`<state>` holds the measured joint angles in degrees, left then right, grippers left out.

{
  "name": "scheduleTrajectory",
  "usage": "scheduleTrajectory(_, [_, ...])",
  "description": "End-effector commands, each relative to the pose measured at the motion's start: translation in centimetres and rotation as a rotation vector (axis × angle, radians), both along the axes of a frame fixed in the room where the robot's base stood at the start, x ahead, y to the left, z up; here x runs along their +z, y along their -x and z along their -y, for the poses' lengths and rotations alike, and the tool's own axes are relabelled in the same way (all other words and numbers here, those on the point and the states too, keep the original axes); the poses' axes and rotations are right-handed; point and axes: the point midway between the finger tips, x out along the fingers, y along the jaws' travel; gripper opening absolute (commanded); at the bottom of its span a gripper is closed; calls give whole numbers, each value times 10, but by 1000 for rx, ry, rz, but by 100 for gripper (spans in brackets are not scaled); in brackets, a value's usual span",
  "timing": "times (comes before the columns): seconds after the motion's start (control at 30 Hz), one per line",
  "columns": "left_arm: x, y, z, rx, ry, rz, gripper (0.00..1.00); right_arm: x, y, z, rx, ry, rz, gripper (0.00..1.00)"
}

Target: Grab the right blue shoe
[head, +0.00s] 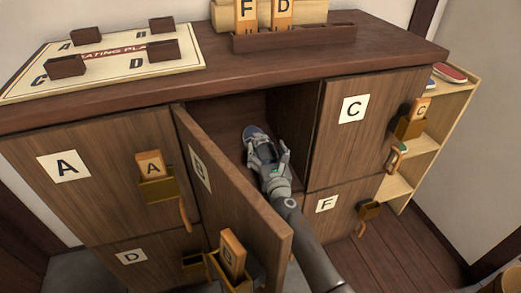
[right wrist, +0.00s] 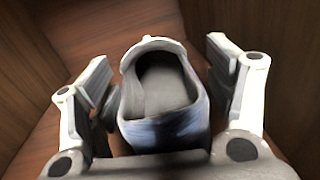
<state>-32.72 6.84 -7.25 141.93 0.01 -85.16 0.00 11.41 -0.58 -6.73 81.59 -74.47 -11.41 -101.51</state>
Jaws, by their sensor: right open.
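A blue shoe (head: 256,137) with a grey opening lies inside the open compartment B of the wooden cabinet. My right gripper (head: 270,157) reaches into that compartment over the shoe. In the right wrist view the shoe (right wrist: 163,95) lies between the two open fingers of my right gripper (right wrist: 163,88), its heel opening facing the camera. A gap shows at the right finger; contact on the left is hard to tell. Only one shoe shows clearly; the gripper and door hide part of the compartment. My left gripper is not in view.
The open door B (head: 235,190) stands left of my right arm. Closed doors A (head: 100,175) and C (head: 360,125) flank the compartment. A seating plan board (head: 120,72) and a wooden rack (head: 295,38) stand on the cabinet top. Shelves (head: 440,125) are at the right.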

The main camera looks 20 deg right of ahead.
Motion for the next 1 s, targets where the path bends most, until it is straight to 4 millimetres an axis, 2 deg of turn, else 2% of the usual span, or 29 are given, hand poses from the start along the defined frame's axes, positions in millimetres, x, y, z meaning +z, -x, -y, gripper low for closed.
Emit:
scheduleTrajectory(0.3, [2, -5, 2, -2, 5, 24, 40, 0, -4, 0, 0, 0, -1, 76])
scheduleTrajectory(0.73, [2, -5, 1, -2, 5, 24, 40, 0, -4, 1, -2, 0, -1, 21])
scheduleTrajectory(1.0, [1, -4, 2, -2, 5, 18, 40, 2, -4, 1, -1, 0, 1, 19])
